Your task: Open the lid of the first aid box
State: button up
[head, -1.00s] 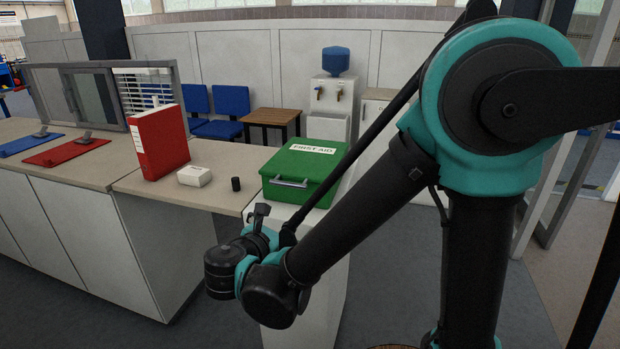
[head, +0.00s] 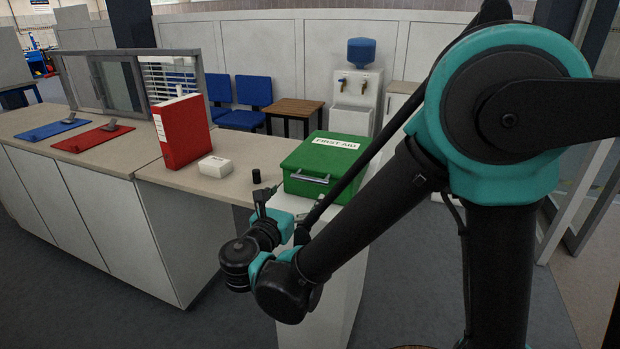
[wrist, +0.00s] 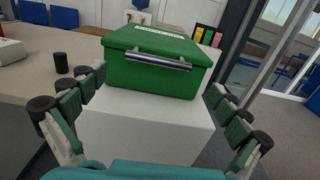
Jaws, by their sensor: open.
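The green first aid box (head: 322,163) sits on the right end of the counter in the head view, with its lid shut. A silver bar handle (head: 310,179) runs along its near side. In the wrist view the box (wrist: 152,79) stands straight ahead, with the handle (wrist: 158,59) near its top front edge. My gripper (wrist: 150,100) is open and empty, its fingers spread to the left and right, short of the box and lower than the handle. In the head view my gripper (head: 262,198) is small and partly hidden by my wrist, in front of the box.
A black cylinder (head: 256,176), a white box (head: 215,166) and a red binder (head: 182,131) stand on the counter left of the first aid box. A water dispenser (head: 358,95) and wooden table (head: 290,108) are behind. The counter front (wrist: 113,135) lies below the box.

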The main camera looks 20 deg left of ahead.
aim_at(309, 178)
jog(key=w, duration=0.9)
jog(key=shift+d, duration=0.35)
